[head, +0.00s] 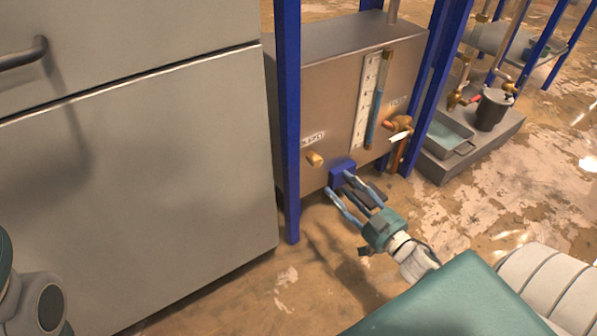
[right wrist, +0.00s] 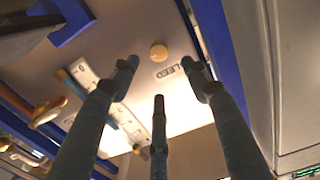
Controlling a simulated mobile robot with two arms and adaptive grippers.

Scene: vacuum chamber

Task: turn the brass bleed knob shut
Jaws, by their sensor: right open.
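The brass bleed knob (head: 315,158) sticks out of the lower left front of a metal tank (head: 330,90), just below a small label (head: 312,138). In the right wrist view the knob (right wrist: 158,52) shows as a round tan disc beside the upside-down label (right wrist: 170,70). My right gripper (head: 340,183) is open and empty, below and right of the knob in the head view. In the right wrist view its spread fingers (right wrist: 159,74) point toward the tank face, with the knob beyond the tips and apart from them. My left gripper is out of view.
A blue post (head: 288,130) stands left of the knob, beside a large grey cabinet (head: 140,190). A sight gauge (head: 368,100) and a brass valve with a white handle (head: 400,136) are to the right.

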